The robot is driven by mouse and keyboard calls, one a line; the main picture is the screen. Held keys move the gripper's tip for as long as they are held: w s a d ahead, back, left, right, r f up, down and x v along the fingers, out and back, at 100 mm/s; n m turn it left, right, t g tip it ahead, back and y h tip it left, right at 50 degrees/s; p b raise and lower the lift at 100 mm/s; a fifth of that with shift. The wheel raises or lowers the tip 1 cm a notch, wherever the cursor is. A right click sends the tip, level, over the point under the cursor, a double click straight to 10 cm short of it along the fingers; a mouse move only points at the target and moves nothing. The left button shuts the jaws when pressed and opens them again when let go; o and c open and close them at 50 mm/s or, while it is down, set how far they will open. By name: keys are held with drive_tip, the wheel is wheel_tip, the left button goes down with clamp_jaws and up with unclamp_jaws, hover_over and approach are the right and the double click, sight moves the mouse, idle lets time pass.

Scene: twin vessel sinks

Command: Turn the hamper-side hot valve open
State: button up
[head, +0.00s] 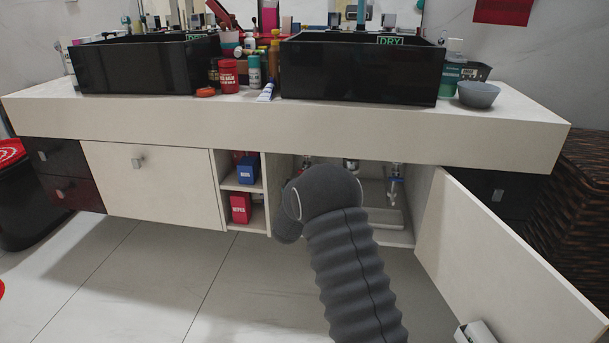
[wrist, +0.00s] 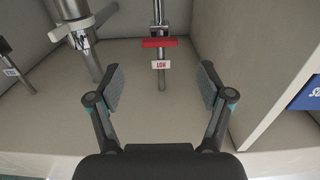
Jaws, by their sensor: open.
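The hot valve has a red bar handle (wrist: 160,43) set crosswise on a thin metal pipe, with a white tag (wrist: 161,64) below it whose lettering appears inverted. My gripper (wrist: 161,84) is open and empty, its two fingers spread either side of the pipe's line in the wrist view. The red handle appears beyond the fingertips and apart from them. The open cabinet is under the right sink (head: 350,75), on the side of the wicker hamper (head: 582,195).
A thick drain pipe (wrist: 78,38) stands left of the red handle, with another tagged pipe (wrist: 14,68) farther left. A cabinet partition (wrist: 262,75) and a blue box (wrist: 307,95) are to the right. The open cabinet door (head: 505,260) juts out at right. A blue-handled valve (head: 395,178) shows inside.

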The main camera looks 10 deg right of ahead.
drive_tip(key=x, duration=0.8)
drive_tip(key=c, duration=1.2)
drive_tip(key=shift+o, duration=0.2)
